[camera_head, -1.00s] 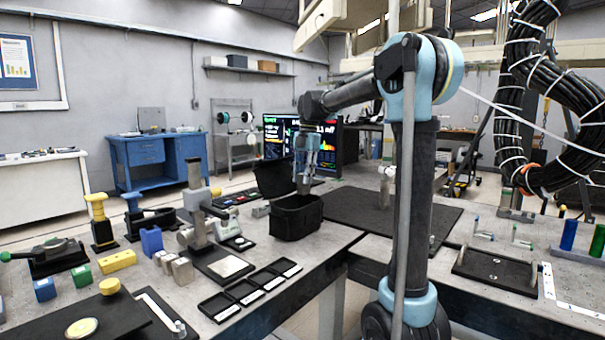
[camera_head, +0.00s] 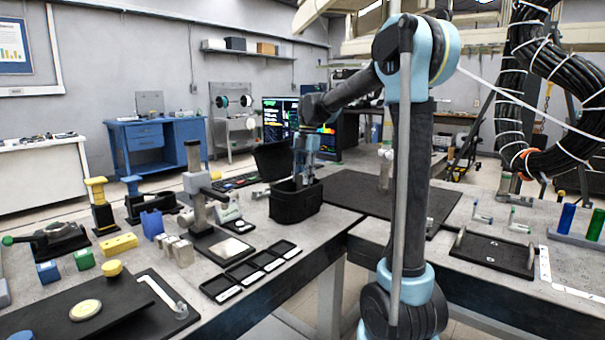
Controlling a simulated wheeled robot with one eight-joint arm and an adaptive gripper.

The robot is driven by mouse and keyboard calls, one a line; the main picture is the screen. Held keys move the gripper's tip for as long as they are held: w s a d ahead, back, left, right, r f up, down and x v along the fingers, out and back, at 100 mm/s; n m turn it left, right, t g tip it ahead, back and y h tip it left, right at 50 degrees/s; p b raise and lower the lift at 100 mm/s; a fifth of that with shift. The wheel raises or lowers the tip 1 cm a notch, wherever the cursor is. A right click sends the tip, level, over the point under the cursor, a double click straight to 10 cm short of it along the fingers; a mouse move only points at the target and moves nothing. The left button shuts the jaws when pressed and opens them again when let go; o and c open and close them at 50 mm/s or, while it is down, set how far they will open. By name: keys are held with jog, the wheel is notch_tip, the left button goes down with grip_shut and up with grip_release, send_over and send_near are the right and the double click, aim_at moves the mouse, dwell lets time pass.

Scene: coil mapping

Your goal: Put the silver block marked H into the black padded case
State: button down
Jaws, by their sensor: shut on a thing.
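The black padded case (camera_head: 296,208) stands near the right end of the left bench, with its lid raised at the back. My gripper (camera_head: 304,184) points down into the open case, its fingertips at or below the rim. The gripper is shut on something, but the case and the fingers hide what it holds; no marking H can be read. Several small silver blocks (camera_head: 174,250) stand in a group on the bench to the left, too small to read any letters.
A grey stand (camera_head: 196,190) rises left of the case. Black trays (camera_head: 248,270) lie in a row in front of it. A yellow block (camera_head: 120,244) and blue and green blocks lie at left. A dark mat (camera_head: 385,208) lies flat to the right of the case.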

aim_at(303, 187)
jog(key=shift+f, duration=2.35)
jog(key=c, duration=1.2)
grip_release()
jog(key=shift+r, duration=0.1)
